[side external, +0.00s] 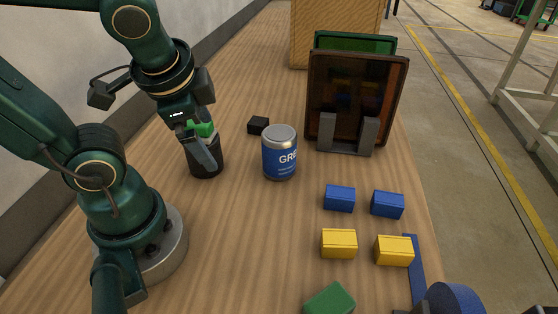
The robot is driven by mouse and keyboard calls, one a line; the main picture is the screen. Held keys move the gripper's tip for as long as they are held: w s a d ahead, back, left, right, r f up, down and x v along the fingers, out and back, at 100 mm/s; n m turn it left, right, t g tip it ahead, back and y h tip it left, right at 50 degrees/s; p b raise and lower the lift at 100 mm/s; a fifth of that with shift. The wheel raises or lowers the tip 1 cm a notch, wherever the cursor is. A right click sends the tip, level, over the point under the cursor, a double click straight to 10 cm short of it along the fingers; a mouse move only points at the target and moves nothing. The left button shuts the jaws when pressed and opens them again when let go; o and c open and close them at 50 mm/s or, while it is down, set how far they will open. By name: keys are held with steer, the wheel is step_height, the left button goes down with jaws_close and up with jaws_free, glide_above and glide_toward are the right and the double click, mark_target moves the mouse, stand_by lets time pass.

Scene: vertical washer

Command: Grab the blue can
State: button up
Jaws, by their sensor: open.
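The blue can (279,157) stands upright on the wooden table near the middle of the side external view. It has a silver lid and white lettering. My gripper (208,153) points down to the left of the can, apart from it, and is open. It is over a dark cylindrical cup (208,166). A grey finger shows in front of the cup; I cannot tell whether it touches it. A bright green piece (203,128) shows beside the fingers, partly hidden.
A small black block (258,126) lies behind the can. A grey rack (346,136) holding dark, tinted panels (357,95) stands behind right. Blue blocks (339,198), yellow blocks (339,243) and a green block (330,299) lie front right. Table left of these is clear.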

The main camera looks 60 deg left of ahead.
steer(key=w+a+f+m+g+y, duration=0.1)
steer(key=w+a+m+y, duration=0.1)
steer(key=a+m+y, duration=0.3)
steer(key=m+t+y, duration=0.3)
steer(key=m+t, duration=0.1)
steer(key=m, duration=0.8)
glide_above(277, 150)
steer(key=s, duration=0.3)
step_height(277, 150, down, 2)
steer(key=d+f+m, duration=0.1)
steer(key=d+f+m+t, duration=0.1)
steer(key=f+m, duration=0.1)
steer(key=shift+w+d+f+m+t+h, duration=0.1)
steer(key=shift+w+d+m+t+h, duration=0.2)
steer(key=shift+d, duration=0.1)
steer(key=shift+s+d+f, duration=0.1)
steer(key=shift+d+f, duration=0.1)
steer(key=shift+f, duration=0.05)
steer(key=x, duration=0.6)
steer(key=shift+f, duration=0.1)
steer(key=shift+d+f+x, duration=0.1)
steer(key=shift+d+x, duration=0.05)
steer(key=shift+x, duration=1.25)
steer(key=shift+d+f+x, duration=0.1)
steer(key=shift+f+x, duration=0.05)
steer(key=shift+x, duration=1.25)
